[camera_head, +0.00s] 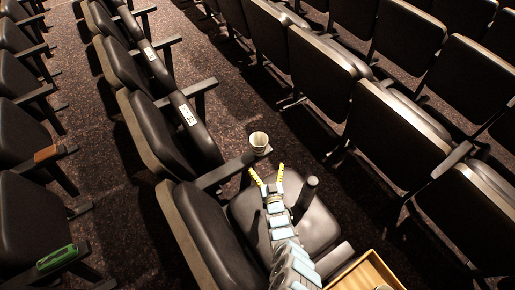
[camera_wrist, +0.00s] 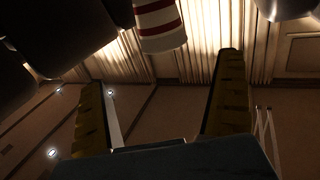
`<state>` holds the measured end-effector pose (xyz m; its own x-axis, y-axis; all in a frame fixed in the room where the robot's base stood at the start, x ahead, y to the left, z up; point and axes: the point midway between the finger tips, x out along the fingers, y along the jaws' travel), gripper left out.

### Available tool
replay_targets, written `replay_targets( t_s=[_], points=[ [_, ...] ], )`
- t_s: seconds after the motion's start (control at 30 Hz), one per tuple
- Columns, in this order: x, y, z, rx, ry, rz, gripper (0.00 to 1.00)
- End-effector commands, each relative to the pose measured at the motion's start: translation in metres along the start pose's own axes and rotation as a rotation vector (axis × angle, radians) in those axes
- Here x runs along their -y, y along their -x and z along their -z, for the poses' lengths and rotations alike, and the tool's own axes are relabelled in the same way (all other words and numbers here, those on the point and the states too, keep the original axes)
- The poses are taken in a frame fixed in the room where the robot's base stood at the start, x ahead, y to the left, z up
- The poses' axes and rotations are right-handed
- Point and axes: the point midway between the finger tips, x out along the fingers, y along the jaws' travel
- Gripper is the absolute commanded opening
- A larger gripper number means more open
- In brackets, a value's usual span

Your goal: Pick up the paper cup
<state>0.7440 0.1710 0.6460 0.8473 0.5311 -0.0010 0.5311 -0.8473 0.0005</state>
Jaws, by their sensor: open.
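The paper cup (camera_head: 259,142) is pale and stands upright at the end of a chair armrest, a little beyond my gripper in the head view. In the wrist view the paper cup (camera_wrist: 158,24) shows white with red bands at the top edge, partly cut off, beyond the fingertips. My gripper (camera_head: 266,171) is over a dark chair seat, its two yellow-marked fingers spread and empty. The wrist view shows my gripper (camera_wrist: 162,72) with a wide gap between its fingers. The cup is apart from both fingers.
Rows of dark chairs fill the place. A dark upright cylinder (camera_head: 309,188) is right of my gripper. A wooden box (camera_head: 367,271) is at the bottom right. A green object (camera_head: 57,258) and a brown one (camera_head: 46,154) lie on armrests at left. Carpeted aisles lie between rows.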

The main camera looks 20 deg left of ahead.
Motion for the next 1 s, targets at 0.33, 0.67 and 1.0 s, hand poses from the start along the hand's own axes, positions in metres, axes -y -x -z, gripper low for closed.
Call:
replay_targets(
  t_s=[0.33,0.67,1.0],
  points=[
    [0.0,-0.049,-0.005,-0.002,0.002,0.0,1.0],
    [0.0,-0.081,-0.002,-0.001,0.001,0.0,1.0],
    [0.001,-0.091,0.0,-0.002,0.0,0.0,1.0]
  ],
)
